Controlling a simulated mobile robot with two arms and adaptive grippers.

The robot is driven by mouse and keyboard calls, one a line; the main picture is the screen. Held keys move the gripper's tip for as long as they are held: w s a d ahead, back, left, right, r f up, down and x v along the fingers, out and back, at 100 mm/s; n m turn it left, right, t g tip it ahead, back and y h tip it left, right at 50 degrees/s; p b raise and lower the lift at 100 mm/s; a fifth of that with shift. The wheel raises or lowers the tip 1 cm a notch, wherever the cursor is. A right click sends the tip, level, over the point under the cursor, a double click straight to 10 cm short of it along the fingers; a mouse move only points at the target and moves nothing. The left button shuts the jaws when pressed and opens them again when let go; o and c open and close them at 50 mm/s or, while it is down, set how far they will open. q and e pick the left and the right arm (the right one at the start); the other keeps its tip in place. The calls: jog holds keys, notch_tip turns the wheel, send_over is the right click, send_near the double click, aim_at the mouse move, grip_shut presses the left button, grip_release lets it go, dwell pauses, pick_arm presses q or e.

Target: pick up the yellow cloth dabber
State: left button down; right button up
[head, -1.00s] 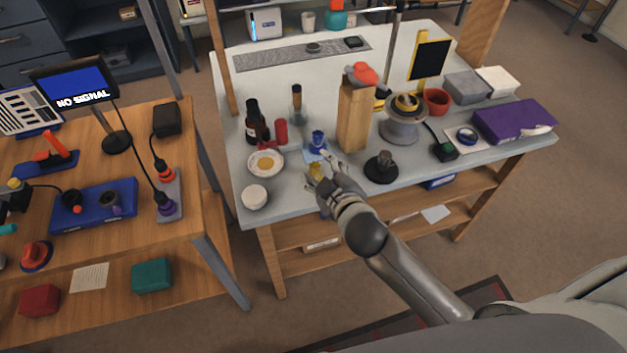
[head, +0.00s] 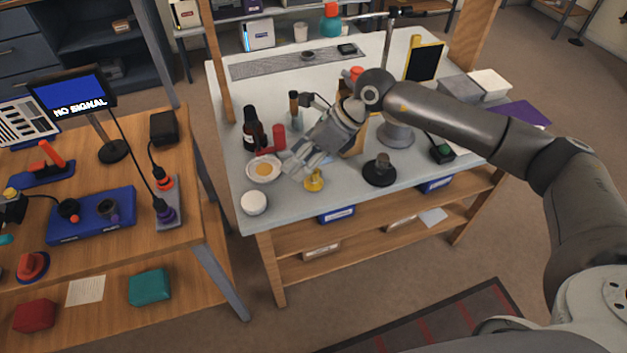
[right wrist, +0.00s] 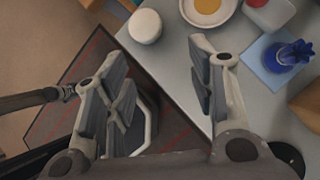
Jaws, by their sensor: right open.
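The yellow cloth dabber (head: 314,181) stands near the front edge of the grey bench top (head: 290,208), right of the plate with the yellow centre (head: 264,169). My right gripper (head: 304,170) is open, with its fingers just above and beside the dabber in the head view. I see nothing held in it. In the right wrist view the open fingers (right wrist: 165,85) point over the bench edge. The dabber does not show there; a finger may hide it.
A white round jar (head: 254,202) stands left of the dabber, and a black round stand (head: 380,171) to its right. A dark bottle (head: 253,130) and a red item (head: 279,136) stand behind the plate. A blue object (right wrist: 290,55) shows in the wrist view.

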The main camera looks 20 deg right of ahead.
aim_at(316, 170)
jog(key=w+d+h, duration=0.1)
jog(key=d+h, duration=0.2)
jog(key=d, duration=0.5)
jog(key=p+x, duration=0.1)
jog(key=x, duration=0.4)
jog(key=shift+w+a+f, duration=0.15)
jog(key=shift+a, duration=0.05)
jog(key=shift+p+x, duration=0.8)
jog(key=shift+x, duration=2.1)
jog(key=shift+w+d, duration=0.1)
jog(key=shift+d, duration=0.05)
jog(key=shift+c, duration=0.4)
jog(key=c, duration=0.9)
